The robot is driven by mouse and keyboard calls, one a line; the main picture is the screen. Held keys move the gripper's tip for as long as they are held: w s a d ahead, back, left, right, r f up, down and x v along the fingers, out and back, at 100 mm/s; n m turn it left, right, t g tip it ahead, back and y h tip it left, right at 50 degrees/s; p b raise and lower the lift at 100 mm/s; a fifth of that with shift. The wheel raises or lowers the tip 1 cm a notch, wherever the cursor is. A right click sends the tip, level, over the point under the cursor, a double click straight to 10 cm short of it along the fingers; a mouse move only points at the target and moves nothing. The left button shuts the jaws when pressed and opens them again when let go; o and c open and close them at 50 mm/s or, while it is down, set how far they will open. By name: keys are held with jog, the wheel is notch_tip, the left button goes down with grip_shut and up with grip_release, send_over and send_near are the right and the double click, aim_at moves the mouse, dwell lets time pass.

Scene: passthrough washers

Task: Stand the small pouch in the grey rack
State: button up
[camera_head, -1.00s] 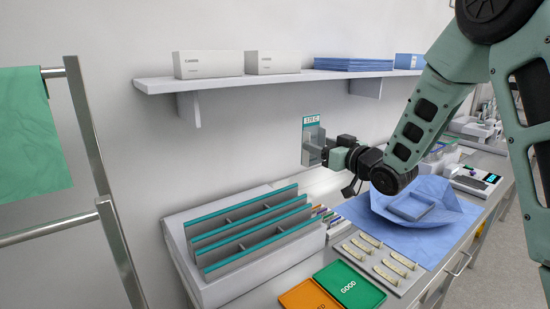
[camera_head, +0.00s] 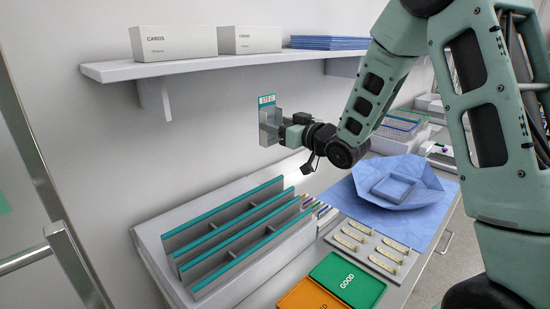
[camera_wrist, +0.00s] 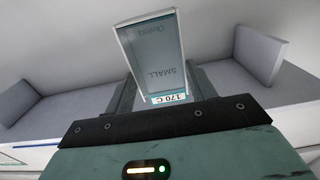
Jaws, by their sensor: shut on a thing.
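The small pouch (camera_head: 268,121) is a grey, flat packet with a "170 C" label strip at its top, held upright near the wall. In the wrist view the pouch (camera_wrist: 157,58) reads "SMALL", with the strip at the end nearest my gripper. My gripper (camera_head: 284,131) is shut on the pouch; its fingers (camera_wrist: 165,92) show on both sides of it. The grey rack (camera_head: 180,267) has long slots between teal-topped dividers and lies on the bench, below and to the left of the gripper. The pouch is in the air, apart from the rack.
A wall shelf (camera_head: 270,62) with white boxes (camera_head: 174,42) runs above the gripper. A blue wrap with a tray (camera_head: 395,187), a plate of metal pieces (camera_head: 370,246), and green (camera_head: 345,281) and orange (camera_head: 310,296) mats lie right of the rack. A metal frame (camera_head: 75,265) stands at left.

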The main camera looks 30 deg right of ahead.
jog(key=b, duration=0.9)
send_over(279, 197)
notch_tip(279, 197, down, 10)
jog(key=r, duration=0.1)
jog(key=shift+f, duration=0.25)
jog(key=shift+f+b, duration=1.25)
jog(key=shift+f, duration=0.75)
notch_tip(279, 197, down, 6)
jog(key=b, duration=0.5)
jog(key=shift+r+b, duration=0.25)
jog(key=shift+b, duration=0.1)
jog(key=o, duration=1.1)
